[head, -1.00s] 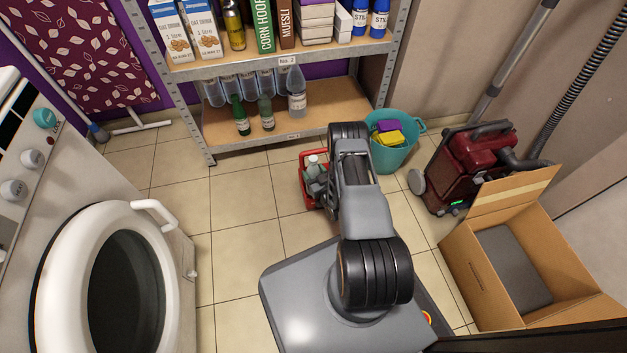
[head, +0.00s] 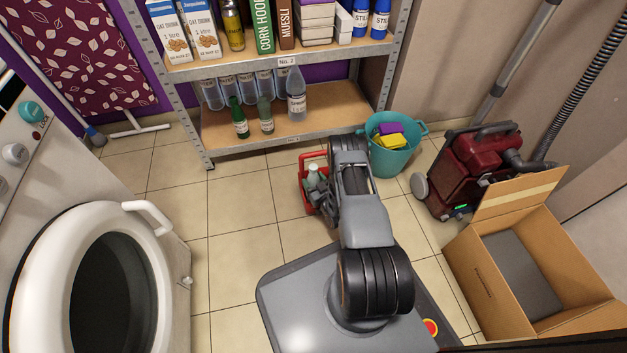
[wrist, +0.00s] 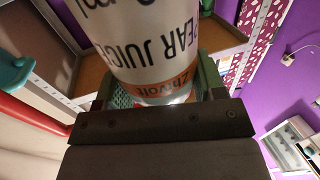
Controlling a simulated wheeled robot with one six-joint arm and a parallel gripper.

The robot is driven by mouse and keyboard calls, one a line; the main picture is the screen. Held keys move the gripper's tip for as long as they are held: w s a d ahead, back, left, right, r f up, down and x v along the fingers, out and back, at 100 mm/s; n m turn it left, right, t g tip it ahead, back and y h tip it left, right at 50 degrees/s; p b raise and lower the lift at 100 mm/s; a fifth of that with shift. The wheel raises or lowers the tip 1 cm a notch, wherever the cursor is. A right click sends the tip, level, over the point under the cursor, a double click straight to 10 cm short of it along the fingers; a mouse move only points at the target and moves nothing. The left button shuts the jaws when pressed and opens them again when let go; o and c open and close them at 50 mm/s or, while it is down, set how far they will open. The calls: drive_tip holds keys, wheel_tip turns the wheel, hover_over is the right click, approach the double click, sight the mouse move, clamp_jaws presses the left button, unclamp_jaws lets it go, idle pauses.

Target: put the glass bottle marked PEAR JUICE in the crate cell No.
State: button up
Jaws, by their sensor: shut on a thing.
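The PEAR JUICE bottle (wrist: 160,45) fills the top middle of the wrist view, its white label reading upside down above an orange band. My gripper (wrist: 165,92) is shut on it, one finger on each side. In the head view my gripper (head: 326,196) is low, beside the red crate (head: 302,195), and my arm hides much of both. A pale bottle top (head: 313,170) shows at the crate; I cannot tell whether it is the held bottle or another one. The crate's cells and any cell numbers are hidden.
A metal shelf (head: 250,145) with several bottles stands behind. A teal bucket (head: 392,160) with sponges is just right of my arm. A red vacuum cleaner (head: 472,165) and an open carton (head: 490,290) are at right, a white washing machine (head: 50,250) at left. Floor left of the crate is clear.

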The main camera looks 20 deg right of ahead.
drive_tip(key=shift+f, duration=0.2)
drive_tip(key=o, duration=1.1)
drive_tip(key=shift+c, duration=0.2)
